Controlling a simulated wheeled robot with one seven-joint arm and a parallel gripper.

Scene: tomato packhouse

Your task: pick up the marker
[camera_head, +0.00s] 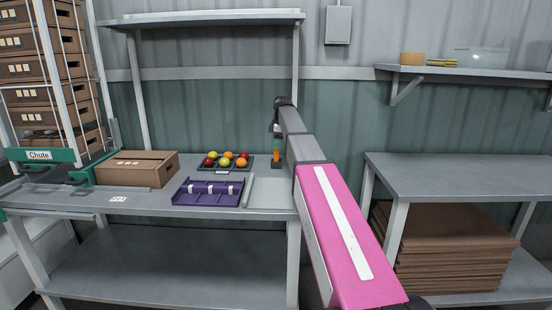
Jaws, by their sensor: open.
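My arm reaches from the lower right to the back of the left workbench (262,202). My gripper (275,129) is small and partly behind my own arm; it is open, pointing down at the bench's right end. Just below it stands a narrow upright item, green above and orange below (276,157), on a dark base. It may be the marker, but it is too small to be sure. I cannot tell whether the fingers are around it or above it. A pale grey rod (248,191) lies beside the purple tray.
The purple divided tray (207,201) lies at the bench front. Behind it a dark tray (221,169) holds several red, yellow and orange tomatoes. A cardboard box (136,169) and the chute rack (40,155) stand left. The right table (450,176) is bare on top.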

